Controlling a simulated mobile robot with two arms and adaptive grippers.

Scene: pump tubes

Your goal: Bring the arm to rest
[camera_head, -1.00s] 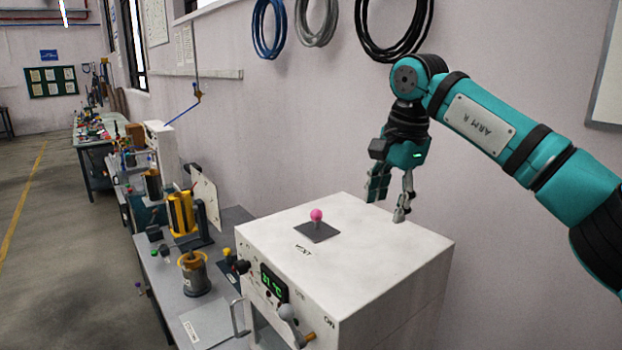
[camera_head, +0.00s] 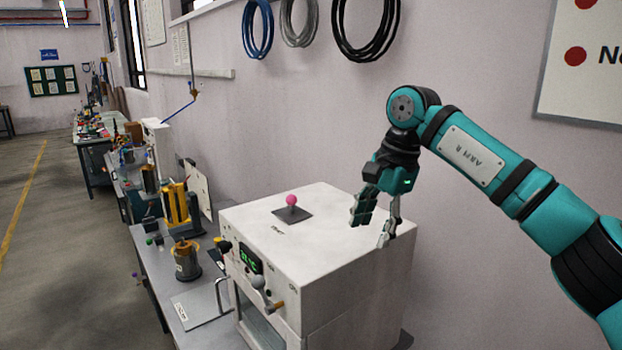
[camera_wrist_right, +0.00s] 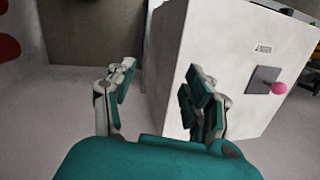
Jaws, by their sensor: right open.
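My right arm (camera_head: 480,160) is teal with black bands and comes in from the right in the head view. My right gripper (camera_head: 374,232) points down beside the right part of the white oven-like box (camera_head: 290,238). It is open and empty. In the right wrist view the two fingers of the gripper (camera_wrist_right: 158,95) are apart with nothing between them, and the white box (camera_wrist_right: 215,50) stands behind and right of them. My left gripper is not in view.
A pink ball knob (camera_head: 292,199) stands on a dark plate on the box top. A door handle and lever (camera_head: 262,290) are on its front. The bench (camera_head: 205,270) left of it holds a metal canister (camera_head: 187,262) and a yellow device (camera_head: 180,207). Coiled hoses (camera_head: 367,25) hang on the wall.

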